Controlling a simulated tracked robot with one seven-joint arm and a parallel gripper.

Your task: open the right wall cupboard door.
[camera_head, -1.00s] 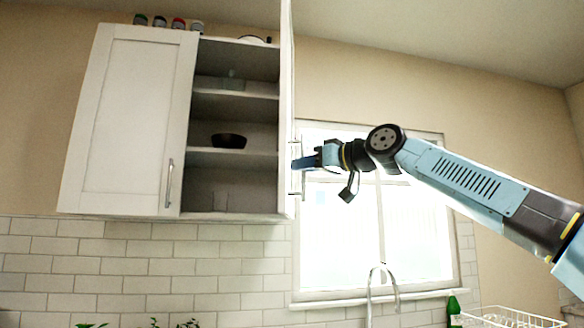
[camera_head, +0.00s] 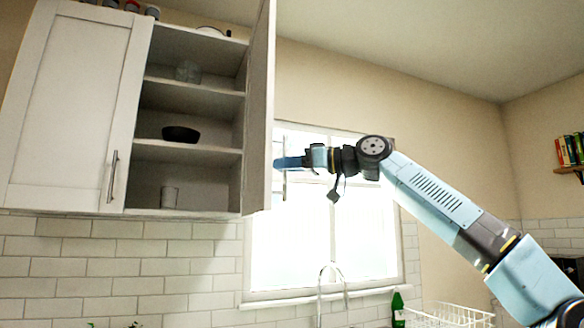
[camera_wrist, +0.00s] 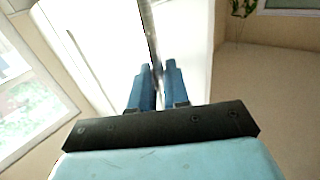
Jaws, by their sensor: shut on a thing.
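The right wall cupboard door (camera_head: 259,110) stands swung wide open, roughly edge-on in the head view, to the right of the cupboard's open shelves. My gripper (camera_head: 278,163) is at the outer side of this door, low on it. In the wrist view my gripper (camera_wrist: 156,78) has its blue fingers on either side of the thin metal door handle (camera_wrist: 150,35), shut on it. The white door face fills the area behind the fingers there. The closed left door (camera_head: 70,110) has its own vertical handle.
Inside the cupboard are a dark bowl (camera_head: 181,134), a glass (camera_head: 169,197) and another glass item (camera_head: 188,72). Jars stand on top. A window (camera_head: 320,225), a tap (camera_head: 333,285) and a dish rack (camera_head: 450,314) are below my arm.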

